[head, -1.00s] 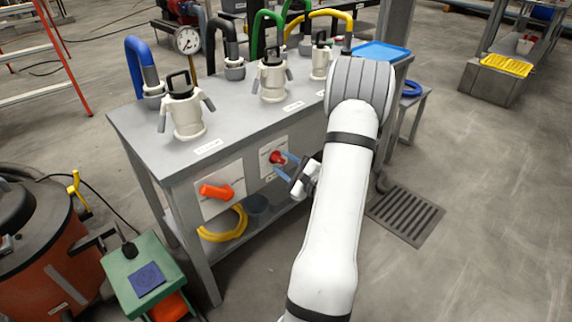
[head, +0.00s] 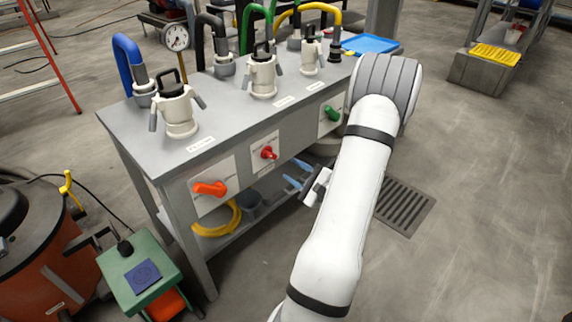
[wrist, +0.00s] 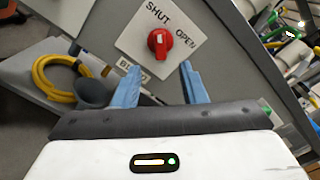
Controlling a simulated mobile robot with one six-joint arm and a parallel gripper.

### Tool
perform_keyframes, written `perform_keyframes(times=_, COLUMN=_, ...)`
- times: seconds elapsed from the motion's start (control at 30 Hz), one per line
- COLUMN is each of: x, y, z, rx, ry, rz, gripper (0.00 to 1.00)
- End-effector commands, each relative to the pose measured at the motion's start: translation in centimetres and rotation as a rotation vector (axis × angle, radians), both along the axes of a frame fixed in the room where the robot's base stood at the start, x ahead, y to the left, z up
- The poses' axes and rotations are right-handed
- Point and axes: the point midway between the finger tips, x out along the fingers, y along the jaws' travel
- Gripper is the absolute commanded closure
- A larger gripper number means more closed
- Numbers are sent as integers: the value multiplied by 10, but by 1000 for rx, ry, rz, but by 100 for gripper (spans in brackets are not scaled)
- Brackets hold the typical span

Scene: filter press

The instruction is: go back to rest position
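My gripper (head: 298,175) is open and empty, in front of the bench's front panel at the lower right of the red knob. Its two blue fingers also show in the wrist view (wrist: 162,80), spread apart. The red knob (head: 268,153) sits on a white plate on the bench front, clear of the fingers. In the wrist view the red knob (wrist: 160,42) lies beyond the gap between the fingers, with SHUT at its upper left and OPEN at its right. The label below it is partly hidden by a finger.
An orange handle (head: 210,188) and a green knob (head: 333,114) flank the red knob on the bench (head: 150,140). Filter housings stand on top. A yellow hose (head: 225,222) lies on the lower shelf. Floor right of my arm is open, with a drain grate (head: 405,207).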

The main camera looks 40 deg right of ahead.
Motion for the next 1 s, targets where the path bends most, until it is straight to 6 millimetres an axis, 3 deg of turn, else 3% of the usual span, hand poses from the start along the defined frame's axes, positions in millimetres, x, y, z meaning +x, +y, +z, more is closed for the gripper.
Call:
perform_keyframes(times=0.27, x=1, y=1, z=2, rx=-1, ry=1, rz=5, gripper=62)
perform_keyframes(times=0.37, x=7, y=15, z=17, rx=-12, ry=8, rz=60, gripper=62)
perform_keyframes(times=0.47, x=21, y=51, z=52, rx=-37, ry=29, rz=200, gripper=62)
perform_keyframes(times=0.57, x=31, y=109, z=99, rx=-89, ry=76, rz=417, gripper=62)
perform_keyframes(times=0.67, x=28, y=174, z=145, rx=-173, ry=149, rz=665, gripper=62)
perform_keyframes(times=0.8, x=1, y=253, z=201, rx=-356, ry=276, rz=997, gripper=62)
perform_keyframes(times=0.9, x=-27, y=291, z=235, rx=-527, ry=368, rz=1195, gripper=62)
perform_keyframes(times=1.0, x=-55, y=314, z=267, rx=-734, ry=453, rz=1355, gripper=62)
